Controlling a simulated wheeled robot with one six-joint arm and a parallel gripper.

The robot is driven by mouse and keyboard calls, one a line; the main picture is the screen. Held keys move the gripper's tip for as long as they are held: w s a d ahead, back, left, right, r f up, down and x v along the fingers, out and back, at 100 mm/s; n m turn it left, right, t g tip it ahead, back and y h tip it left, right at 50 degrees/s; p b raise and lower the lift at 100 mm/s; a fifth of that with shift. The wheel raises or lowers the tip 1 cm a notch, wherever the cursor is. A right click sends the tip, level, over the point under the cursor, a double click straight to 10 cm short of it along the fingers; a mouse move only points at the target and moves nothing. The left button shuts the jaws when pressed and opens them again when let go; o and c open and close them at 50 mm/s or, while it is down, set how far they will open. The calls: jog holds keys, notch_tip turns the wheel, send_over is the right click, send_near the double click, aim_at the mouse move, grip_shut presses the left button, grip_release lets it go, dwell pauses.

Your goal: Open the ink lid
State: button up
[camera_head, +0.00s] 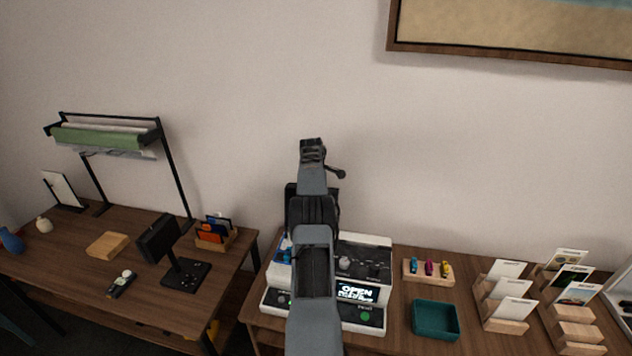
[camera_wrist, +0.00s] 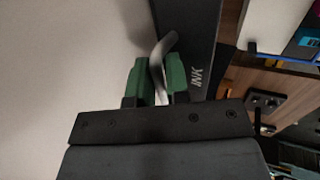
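The ink lid is a dark panel marked "INK" (camera_wrist: 197,78) in the wrist view, with a bent grey metal handle (camera_wrist: 163,45). My gripper (camera_wrist: 160,82) has its two green fingertips on either side of this handle, close against it, and looks shut on it. In the head view a dark panel, apparently the lid (camera_head: 291,196), stands raised behind my arm. My arm hides most of it. The white printer (camera_head: 383,250) stands on the table below, its screen (camera_head: 357,292) reading "OPEN" above a smaller line. My gripper (camera_head: 312,150) is high above the printer, its fingers hard to see there.
Right of the printer are a wooden block with small coloured cartridges (camera_head: 408,278), an empty teal tray (camera_head: 436,337) and card holders (camera_head: 506,326). A second table on the left holds a black stand (camera_head: 186,274) and a roll rack (camera_head: 175,170). The wall is close behind.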

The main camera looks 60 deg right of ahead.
jog(key=shift+a+f, duration=0.1)
jog(key=b+v, duration=0.3)
jog(key=v, duration=1.1)
dwell(0.4)
